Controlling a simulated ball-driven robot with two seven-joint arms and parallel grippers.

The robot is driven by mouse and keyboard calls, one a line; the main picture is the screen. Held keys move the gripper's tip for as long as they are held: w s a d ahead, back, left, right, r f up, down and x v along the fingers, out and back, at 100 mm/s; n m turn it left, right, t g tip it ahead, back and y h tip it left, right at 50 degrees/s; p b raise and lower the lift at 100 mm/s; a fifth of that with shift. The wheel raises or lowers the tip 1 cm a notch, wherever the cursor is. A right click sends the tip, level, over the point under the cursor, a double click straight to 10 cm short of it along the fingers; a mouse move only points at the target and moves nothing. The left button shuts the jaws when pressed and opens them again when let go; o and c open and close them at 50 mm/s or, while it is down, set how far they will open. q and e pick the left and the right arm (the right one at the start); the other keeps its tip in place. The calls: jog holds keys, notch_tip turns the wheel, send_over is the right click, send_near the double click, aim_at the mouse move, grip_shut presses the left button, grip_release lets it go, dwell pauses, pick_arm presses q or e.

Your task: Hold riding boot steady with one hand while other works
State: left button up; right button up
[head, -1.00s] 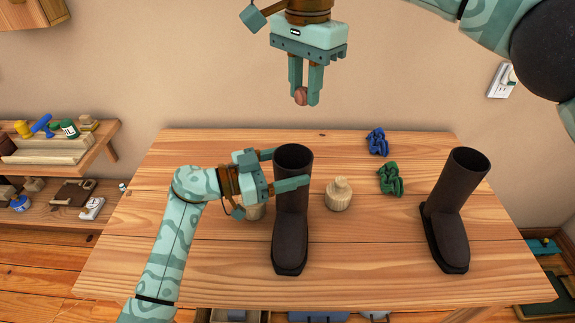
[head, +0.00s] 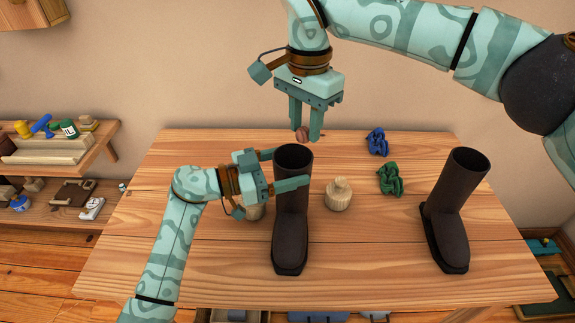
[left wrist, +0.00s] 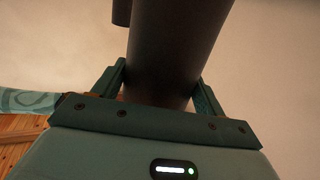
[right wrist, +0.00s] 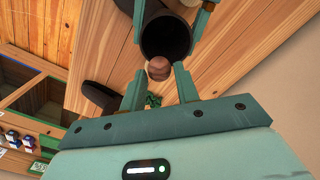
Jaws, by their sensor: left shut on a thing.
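A dark brown riding boot (head: 290,230) stands upright on the table, its shaft open at the top. My left gripper (head: 289,169) is shut around the shaft just below the rim; in the left wrist view the shaft (left wrist: 172,50) fills the space between the fingers. My right gripper (head: 306,136) is shut on a small reddish-brown ball (head: 302,134), held above and behind the boot's opening. In the right wrist view the ball (right wrist: 158,68) sits between the fingertips, with the dark boot opening (right wrist: 166,36) beyond. A second boot (head: 453,205) stands upright at the right.
A pale wooden knobbed piece (head: 338,195) stands right of the held boot; another (head: 255,212) is partly hidden by my left gripper. Blue (head: 377,142) and green (head: 390,179) bundles lie toward the back right. The table (head: 365,260) is clear between the boots at the front.

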jog(key=shift+o, duration=1.3)
notch_tip(320, 180, up, 12)
pick_arm(q)
jog(key=o, duration=1.3)
jog(key=shift+o, duration=0.2)
